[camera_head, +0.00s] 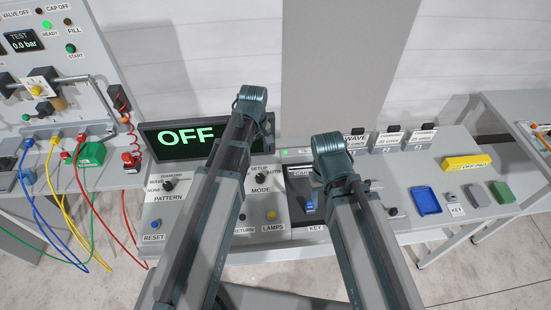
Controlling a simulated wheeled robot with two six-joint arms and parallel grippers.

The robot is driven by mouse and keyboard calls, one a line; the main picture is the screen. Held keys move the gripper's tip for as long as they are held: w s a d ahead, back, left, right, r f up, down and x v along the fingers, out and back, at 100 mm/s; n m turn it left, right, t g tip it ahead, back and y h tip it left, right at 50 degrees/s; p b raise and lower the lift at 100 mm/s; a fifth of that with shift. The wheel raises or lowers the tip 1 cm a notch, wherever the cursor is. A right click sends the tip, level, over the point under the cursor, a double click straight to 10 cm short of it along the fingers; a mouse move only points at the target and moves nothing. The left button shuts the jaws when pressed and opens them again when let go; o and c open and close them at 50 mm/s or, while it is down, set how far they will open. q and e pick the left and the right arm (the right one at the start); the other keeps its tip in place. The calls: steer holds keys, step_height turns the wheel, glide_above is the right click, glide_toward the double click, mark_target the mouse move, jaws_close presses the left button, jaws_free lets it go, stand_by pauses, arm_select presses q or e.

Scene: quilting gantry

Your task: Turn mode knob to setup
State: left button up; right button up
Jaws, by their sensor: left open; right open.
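The mode knob (262,177) is a small dark knob on the grey control panel, above the MODE label. SETUP is printed above it and AUTO to its upper right; the OFF side is hidden by my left arm. The way its pointer faces is too small to tell. My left arm crosses the panel just left of the mode knob, and my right arm crosses to its right. I cannot make out the fingers of either gripper.
A display (185,137) reads OFF behind the panel. The pattern knob (168,185) and blue reset button (155,225) lie left of my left arm. A yellow lamps button (272,214) is below the mode knob. A blue tray (427,201) sits at right.

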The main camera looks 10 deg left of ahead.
mark_target(260, 176)
arm_select(q)
steer(key=f+b, duration=0.6)
steer(key=b, duration=0.1)
steer(key=f+b, duration=0.7)
steer(key=shift+w+f, duration=0.2)
steer(key=shift+f, duration=0.05)
arm_select(e)
step_height(260, 176, down, 14)
steer(key=shift+d+r, duration=0.15)
steer(key=shift+r, duration=0.05)
arm_select(q)
jaws_close()
